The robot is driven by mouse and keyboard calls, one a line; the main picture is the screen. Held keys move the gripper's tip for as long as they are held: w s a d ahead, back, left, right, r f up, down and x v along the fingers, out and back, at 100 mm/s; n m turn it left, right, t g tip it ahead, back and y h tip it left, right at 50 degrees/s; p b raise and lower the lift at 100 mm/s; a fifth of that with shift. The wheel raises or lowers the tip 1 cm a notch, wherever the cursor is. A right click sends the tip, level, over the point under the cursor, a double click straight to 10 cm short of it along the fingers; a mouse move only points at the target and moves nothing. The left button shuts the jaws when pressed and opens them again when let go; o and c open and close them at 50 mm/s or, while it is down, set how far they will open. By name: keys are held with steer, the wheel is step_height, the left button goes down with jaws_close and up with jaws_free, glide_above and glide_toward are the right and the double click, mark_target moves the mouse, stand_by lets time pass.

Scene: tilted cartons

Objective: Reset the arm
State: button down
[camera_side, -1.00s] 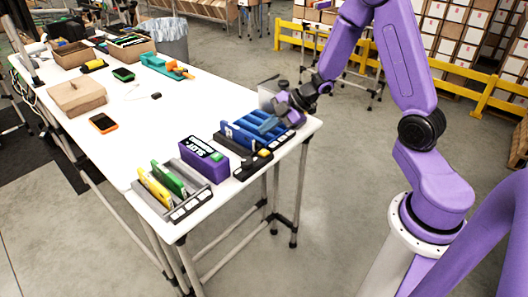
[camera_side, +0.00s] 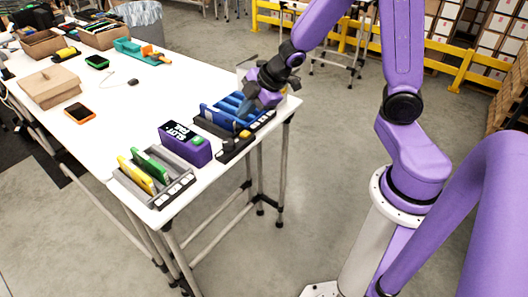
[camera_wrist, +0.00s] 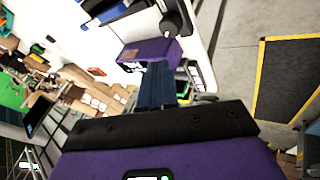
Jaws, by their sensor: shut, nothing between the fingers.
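My gripper (camera_side: 244,108) is over the table's near right end, just above or beside the blue slotted holder (camera_side: 232,103). In the side view I cannot tell whether it touches the holder. In the wrist view my gripper's dark blue fingers (camera_wrist: 157,86) are together, with nothing visible between them. They point toward the purple box (camera_wrist: 150,50), which lies beyond them in that view.
The white table (camera_side: 130,105) holds the purple box (camera_side: 185,146), a grey rack (camera_side: 180,172) with yellow and green cards, a cardboard box (camera_side: 50,87) and an orange-edged device (camera_side: 80,112). The table's middle is mostly clear. A yellow barrier (camera_side: 440,72) stands behind.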

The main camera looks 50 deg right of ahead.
steer(key=s+a+r+m+g+h, duration=0.1)
steer(key=s+r+g, duration=0.1)
steer(key=s, duration=1.1)
steer(key=s+a+r+m+g+h, duration=0.1)
steer(key=s+a+r+g, duration=0.1)
steer(key=s, duration=1.1)
steer(key=shift+s+r+g, duration=0.15)
steer(key=shift+r+g, duration=0.35)
steer(key=shift+g, duration=0.5)
